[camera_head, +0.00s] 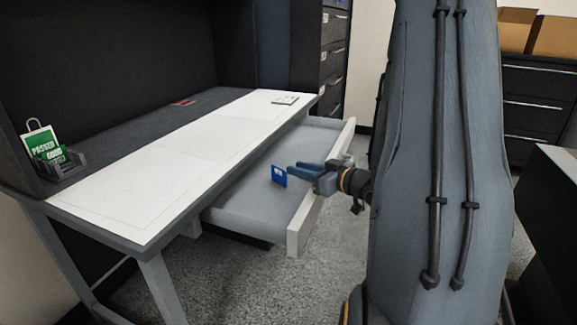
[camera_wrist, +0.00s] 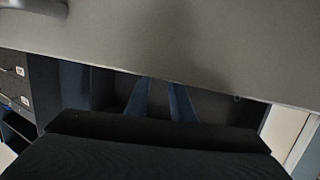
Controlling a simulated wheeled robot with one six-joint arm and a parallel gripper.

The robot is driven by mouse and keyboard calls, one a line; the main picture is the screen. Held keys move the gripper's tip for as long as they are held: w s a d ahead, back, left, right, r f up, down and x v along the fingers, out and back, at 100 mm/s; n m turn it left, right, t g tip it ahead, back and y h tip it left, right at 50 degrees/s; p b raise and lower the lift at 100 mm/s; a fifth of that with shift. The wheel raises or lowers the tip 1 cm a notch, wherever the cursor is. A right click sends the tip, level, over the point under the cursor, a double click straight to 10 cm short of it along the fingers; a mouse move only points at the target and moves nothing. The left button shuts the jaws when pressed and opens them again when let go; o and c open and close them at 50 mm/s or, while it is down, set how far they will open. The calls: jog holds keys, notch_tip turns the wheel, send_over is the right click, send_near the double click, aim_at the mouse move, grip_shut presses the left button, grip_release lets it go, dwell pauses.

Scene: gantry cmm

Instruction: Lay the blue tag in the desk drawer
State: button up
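The blue tag (camera_head: 279,176) is a small blue card with a white patch. In the head view it is upright, over the floor of the pulled-out desk drawer (camera_head: 298,228). My gripper (camera_head: 291,167) reaches in over the drawer's front from the right. Its two blue-grey fingers point left with a gap between them, and the tag is right at their tips. I cannot tell whether the tag touches a finger or the drawer floor. In the wrist view the fingers (camera_wrist: 160,95) show apart against a dark background; the tag is not seen there.
The desk (camera_head: 190,155) with a white top stands above the drawer on the left. A holder with green cards (camera_head: 52,150) sits at its left end. Dark drawer cabinets (camera_head: 335,60) stand behind. A grey surface (camera_wrist: 200,40) fills the upper wrist view.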

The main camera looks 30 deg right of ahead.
jog(key=v, duration=0.5)
jog(key=shift+r+p, duration=0.1)
jog(key=shift+p, duration=0.2)
jog(key=w+a+g+h, duration=0.2)
jog(key=w, duration=0.1)
jog(key=w+a+g+h, duration=0.1)
jog(key=a, duration=0.1)
jog(key=shift+w+f, duration=0.35)
jog(key=shift+f, duration=0.05)
jog(key=s+a+r+g, duration=0.2)
jog(key=s+a+g, duration=0.4)
jog(key=s+a, duration=0.6)
jog(key=s+a+r+g, duration=0.2)
jog(key=s+a+g, duration=0.4)
jog(key=s+a, duration=0.7)
jog(key=shift+a+r+h, duration=0.25)
jog(key=shift+a+h, duration=0.15)
jog(key=shift+a, duration=0.85)
